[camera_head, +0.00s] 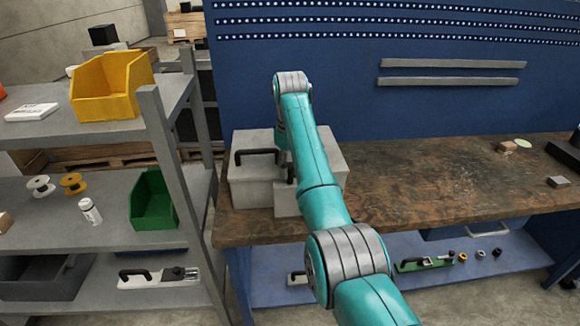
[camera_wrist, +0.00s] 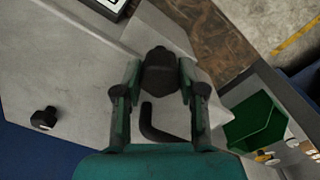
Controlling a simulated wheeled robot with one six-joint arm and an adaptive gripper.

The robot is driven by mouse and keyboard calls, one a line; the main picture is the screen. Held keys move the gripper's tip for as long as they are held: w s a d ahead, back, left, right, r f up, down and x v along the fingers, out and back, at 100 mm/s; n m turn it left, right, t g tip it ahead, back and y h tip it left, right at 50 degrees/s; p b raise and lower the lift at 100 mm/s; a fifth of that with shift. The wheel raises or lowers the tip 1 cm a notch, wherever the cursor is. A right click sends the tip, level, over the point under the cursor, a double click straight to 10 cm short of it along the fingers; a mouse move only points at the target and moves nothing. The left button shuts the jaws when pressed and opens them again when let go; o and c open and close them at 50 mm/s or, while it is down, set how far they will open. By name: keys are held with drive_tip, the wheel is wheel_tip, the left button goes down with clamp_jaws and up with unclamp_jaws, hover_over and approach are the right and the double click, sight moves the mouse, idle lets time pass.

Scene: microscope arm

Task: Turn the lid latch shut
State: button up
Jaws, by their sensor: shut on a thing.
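The grey box (camera_head: 252,188) stands on the left end of the workbench, with a black bar handle (camera_head: 257,156) in the head view. My gripper (camera_wrist: 160,76) shows in the wrist view, its two fingers on either side of a dark latch knob (camera_wrist: 160,62) and shut on it. A black bent lever or handle (camera_wrist: 152,124) shows below the knob, between the fingers. A second black knob (camera_wrist: 43,119) sits at left on the grey surface. In the head view my arm hides the gripper and the latch. The latch's turn angle is hard to tell.
The brown workbench top (camera_head: 420,190) is clear right of the box, with small items at its far right. A grey shelf at left holds a yellow bin (camera_head: 112,86) and a green bin (camera_head: 153,200). A blue pegboard wall (camera_head: 340,85) rises behind.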

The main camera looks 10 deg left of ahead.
drive_tip(key=shift+n, duration=0.5)
drive_tip(key=o, duration=1.1)
drive_tip(key=shift+o, duration=0.2)
